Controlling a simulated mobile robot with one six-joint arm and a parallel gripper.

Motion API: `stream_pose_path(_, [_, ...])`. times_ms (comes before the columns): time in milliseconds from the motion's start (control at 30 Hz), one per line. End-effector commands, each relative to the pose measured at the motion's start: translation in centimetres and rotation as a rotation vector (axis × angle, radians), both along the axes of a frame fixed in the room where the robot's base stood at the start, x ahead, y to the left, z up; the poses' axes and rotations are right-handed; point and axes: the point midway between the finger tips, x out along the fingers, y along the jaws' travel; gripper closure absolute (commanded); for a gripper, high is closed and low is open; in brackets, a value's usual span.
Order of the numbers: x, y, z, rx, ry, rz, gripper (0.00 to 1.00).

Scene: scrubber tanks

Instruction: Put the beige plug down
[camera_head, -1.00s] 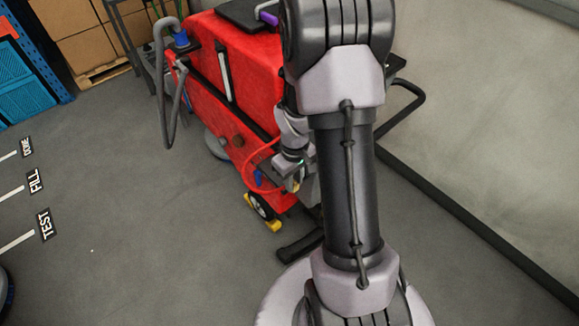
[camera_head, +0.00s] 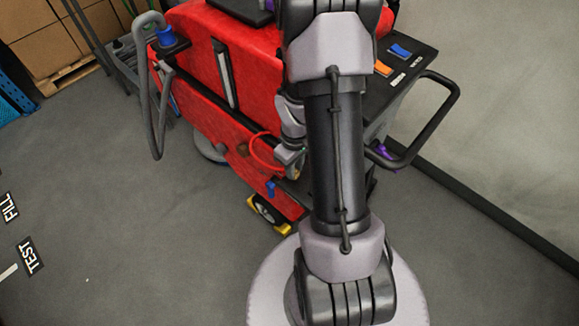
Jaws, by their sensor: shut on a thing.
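My gripper (camera_head: 290,166) is small in the view and partly hidden behind my own arm, at the side of the red scrubber machine (camera_head: 262,62). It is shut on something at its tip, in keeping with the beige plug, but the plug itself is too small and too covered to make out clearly. A red looped hose (camera_head: 257,158) on the machine's lower side is just left of the gripper. I cannot tell whether the gripper touches the machine.
A black cart top (camera_head: 408,62) with a blue piece (camera_head: 400,51) and an orange piece (camera_head: 382,68) is at right, with a black handle (camera_head: 450,100). Yellow chocks (camera_head: 282,229) flank the machine's wheel (camera_head: 265,209). Open floor (camera_head: 120,220) lies at left.

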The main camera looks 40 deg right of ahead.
Motion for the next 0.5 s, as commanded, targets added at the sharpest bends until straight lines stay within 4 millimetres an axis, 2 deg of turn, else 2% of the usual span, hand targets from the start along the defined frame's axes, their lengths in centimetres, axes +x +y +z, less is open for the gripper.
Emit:
stream_pose_path(200, [0.0,0.0,-0.45,0.0,0.0,-0.001,1.0])
stream_pose_path(233, [0.0,0.0,-0.39,0.0,0.0,-0.001,0.74])
stream_pose_path(300, [0.01,0.0,-0.31,0.0,0.0,-0.001,0.6])
stream_pose_path(333, [0.01,0.0,-0.31,0.0,0.0,-0.001,0.56])
stream_pose_path(500, [0.01,0.0,-0.3,0.0,0.0,-0.001,0.56])
